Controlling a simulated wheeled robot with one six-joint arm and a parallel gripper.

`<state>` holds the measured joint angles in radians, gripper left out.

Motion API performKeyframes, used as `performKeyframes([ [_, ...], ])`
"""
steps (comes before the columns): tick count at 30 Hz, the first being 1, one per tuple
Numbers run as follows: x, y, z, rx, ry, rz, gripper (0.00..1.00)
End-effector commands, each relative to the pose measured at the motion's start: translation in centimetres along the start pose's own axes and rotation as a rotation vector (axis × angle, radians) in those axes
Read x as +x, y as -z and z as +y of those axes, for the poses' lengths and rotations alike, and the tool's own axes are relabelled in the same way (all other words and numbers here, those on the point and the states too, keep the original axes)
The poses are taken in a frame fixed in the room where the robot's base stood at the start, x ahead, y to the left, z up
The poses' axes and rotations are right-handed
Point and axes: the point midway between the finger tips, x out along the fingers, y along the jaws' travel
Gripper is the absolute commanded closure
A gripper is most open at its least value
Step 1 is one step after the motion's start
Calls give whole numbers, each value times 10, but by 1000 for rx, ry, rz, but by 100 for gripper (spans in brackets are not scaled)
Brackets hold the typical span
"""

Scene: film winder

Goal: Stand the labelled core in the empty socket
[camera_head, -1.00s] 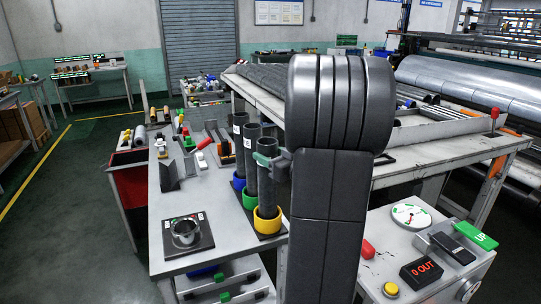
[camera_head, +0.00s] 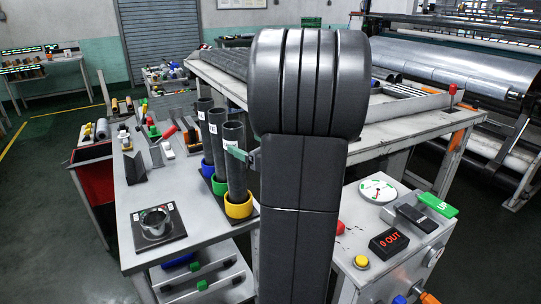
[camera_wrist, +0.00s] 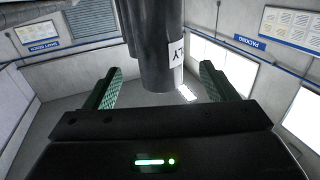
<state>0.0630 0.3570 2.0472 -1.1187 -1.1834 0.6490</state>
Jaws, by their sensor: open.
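Three dark cores stand upright in coloured cups: one in blue (camera_head: 206,128), one in green (camera_head: 217,145), and the front core (camera_head: 237,180) in a yellow cup (camera_head: 238,206). White labels show near their tops. My gripper (camera_head: 241,154) is at the upper part of the front core, partly hidden behind my arm. In the wrist view my gripper (camera_wrist: 160,82) is open, with green pads on either side of a dark core (camera_wrist: 154,50) bearing a white label with "LY". Contact cannot be told. An empty round metal socket (camera_head: 155,223) sits on a dark plate at the bench's front left.
The grey bench (camera_head: 190,232) has free room between the socket and the cups. A dark angled bracket (camera_head: 134,165) stands behind the socket. A control box (camera_head: 375,240) with a dial and "0 OUT" display is at the right. A red bin (camera_head: 91,175) is at left.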

Motion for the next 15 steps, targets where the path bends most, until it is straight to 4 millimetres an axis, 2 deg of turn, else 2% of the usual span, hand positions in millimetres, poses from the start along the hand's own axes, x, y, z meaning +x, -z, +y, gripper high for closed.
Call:
performKeyframes([
  [1,-11,-1,1,0,-5,0,21],
  [6,-40,-1,1,1,-6,0,21],
  [15,-76,0,1,1,-3,0,21],
])
